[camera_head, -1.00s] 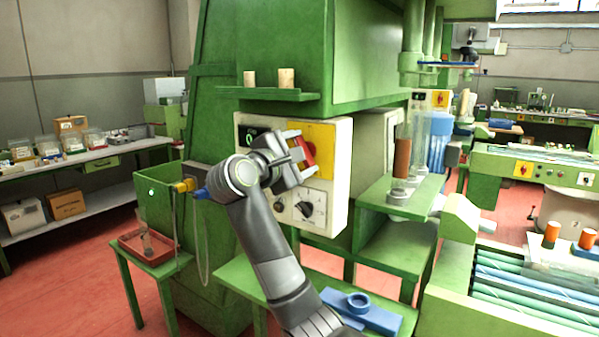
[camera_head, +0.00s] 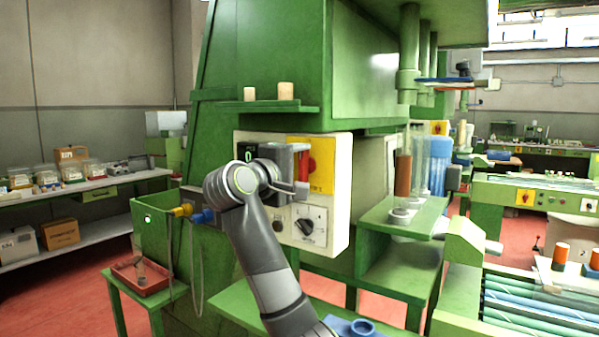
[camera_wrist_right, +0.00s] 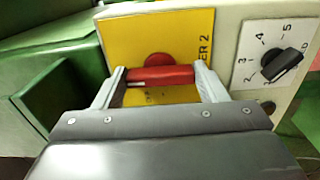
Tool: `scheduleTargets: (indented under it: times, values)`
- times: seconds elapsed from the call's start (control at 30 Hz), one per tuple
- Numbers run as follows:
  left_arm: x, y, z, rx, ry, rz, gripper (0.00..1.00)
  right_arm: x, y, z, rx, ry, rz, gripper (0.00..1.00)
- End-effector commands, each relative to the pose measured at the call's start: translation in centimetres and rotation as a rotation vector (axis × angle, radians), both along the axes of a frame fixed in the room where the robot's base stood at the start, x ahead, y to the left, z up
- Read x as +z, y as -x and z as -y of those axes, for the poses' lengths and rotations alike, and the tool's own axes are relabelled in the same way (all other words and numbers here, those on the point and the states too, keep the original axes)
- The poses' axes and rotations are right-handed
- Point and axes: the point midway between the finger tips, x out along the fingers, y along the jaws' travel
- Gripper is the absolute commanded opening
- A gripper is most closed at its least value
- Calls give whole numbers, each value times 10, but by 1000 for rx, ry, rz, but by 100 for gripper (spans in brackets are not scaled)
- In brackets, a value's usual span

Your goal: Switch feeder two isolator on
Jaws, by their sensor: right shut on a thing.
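The feeder two isolator is a red rotary handle (camera_wrist_right: 160,76) on a yellow plate (camera_wrist_right: 188,40) lettered "...ER 2" in the right wrist view. In the head view the yellow plate (camera_head: 322,180) sits at the upper right of a cream control panel, with part of the red handle showing beside my gripper. My right gripper (camera_head: 303,172) is at the plate; in the wrist view its fingers (camera_wrist_right: 160,88) are shut on the red handle's two ends. The handle lies crosswise between the fingers. Lower lettering on the plate is partly hidden. My left gripper is not in view.
The cream panel (camera_head: 340,215) also carries a black numbered dial (camera_head: 306,226) and a small display (camera_head: 247,152) reading 0. A green shelf (camera_head: 262,107) with two corks is above.

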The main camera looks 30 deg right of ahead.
Motion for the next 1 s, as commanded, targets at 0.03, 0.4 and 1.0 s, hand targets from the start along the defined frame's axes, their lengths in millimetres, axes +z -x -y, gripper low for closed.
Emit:
scheduleTargets:
  times: [0.03,0.4,1.0]
  values:
    - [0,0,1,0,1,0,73,-1,0,0,0,-4,4,43]
    - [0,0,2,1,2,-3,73,0,0,0,0,-3,5,71]
    - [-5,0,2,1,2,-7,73,-2,6,-17,5,-3,5,87]
